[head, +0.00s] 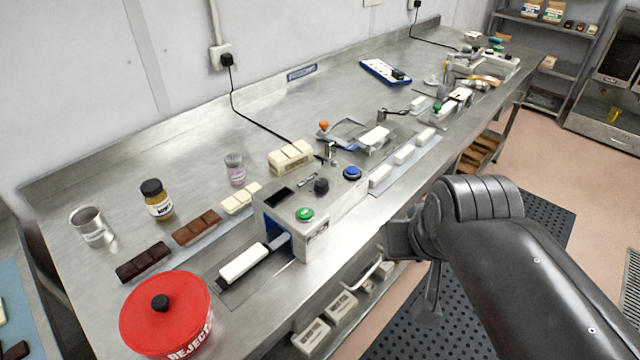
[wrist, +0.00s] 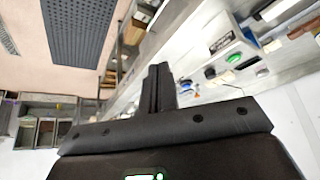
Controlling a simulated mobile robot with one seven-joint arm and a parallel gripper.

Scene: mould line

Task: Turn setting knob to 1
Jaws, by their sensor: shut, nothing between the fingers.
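The setting knob (head: 321,186) is a small black knob on top of the grey machine box (head: 326,232), between a green button (head: 304,214) and a blue button (head: 352,173). Its pointer and scale are too small to read. In the wrist view the knob (wrist: 210,73) shows right of my fingers, between the green button (wrist: 233,58) and the blue button (wrist: 185,84). My gripper (wrist: 158,72) is shut and empty, apart from the knob. In the head view my arm is to the right of the machine, over the bench's front edge, and my fingertips are not clearly seen.
A white bar (head: 243,263) lies at the machine's left opening. A red reject tub (head: 148,318) stands at front left. White bars (head: 404,154) lie in a row right of the machine. An orange-knobbed lever (head: 323,125) stands behind. Bare bench (head: 130,220) lies at left.

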